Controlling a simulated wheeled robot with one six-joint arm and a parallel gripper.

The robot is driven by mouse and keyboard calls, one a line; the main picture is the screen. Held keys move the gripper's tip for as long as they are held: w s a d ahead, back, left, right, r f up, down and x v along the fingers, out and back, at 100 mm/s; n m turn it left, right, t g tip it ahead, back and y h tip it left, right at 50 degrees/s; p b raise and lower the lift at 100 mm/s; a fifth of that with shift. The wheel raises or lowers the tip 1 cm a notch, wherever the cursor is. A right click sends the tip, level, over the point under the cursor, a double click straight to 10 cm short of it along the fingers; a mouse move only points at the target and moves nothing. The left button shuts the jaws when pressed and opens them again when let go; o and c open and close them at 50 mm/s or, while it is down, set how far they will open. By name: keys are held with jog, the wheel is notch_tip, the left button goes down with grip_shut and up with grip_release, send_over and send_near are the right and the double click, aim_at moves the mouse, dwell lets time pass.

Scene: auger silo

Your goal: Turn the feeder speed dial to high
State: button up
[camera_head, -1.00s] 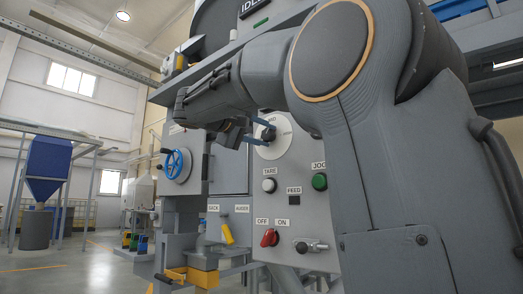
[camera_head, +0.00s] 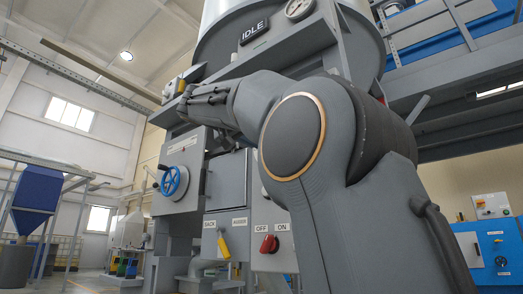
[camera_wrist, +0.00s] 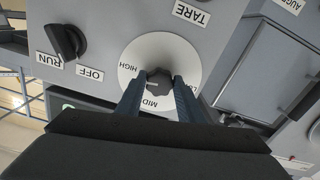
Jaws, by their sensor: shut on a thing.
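The feeder speed dial is a dark knob (camera_wrist: 158,82) on a round white plate (camera_wrist: 172,52) marked HIGH, MID and LOW, seen turned over in the wrist view. My gripper (camera_wrist: 159,88) has its two blue-grey fingers on either side of the knob, shut on it. A pale pointer line on the knob points left in this view, between the MID and HIGH marks. The LOW mark is partly covered by a finger.
A black selector (camera_wrist: 66,42) with RUN and OFF labels sits left of the dial in the wrist view. A red knob (camera_head: 269,244), a yellow-handled lever (camera_head: 223,246) and a blue handwheel (camera_head: 174,181) are on the machine. The IDLE sign (camera_head: 255,27) is above.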

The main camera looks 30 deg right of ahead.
jog(key=shift+f+m+b, duration=0.1)
jog(key=shift+m+b, duration=0.35)
jog(key=shift+m, duration=0.15)
jog(key=o, duration=1.1)
jog(key=shift+c, duration=0.2)
jog(key=p+v, duration=0.1)
jog(key=v, duration=0.7)
jog(key=shift+d, duration=0.1)
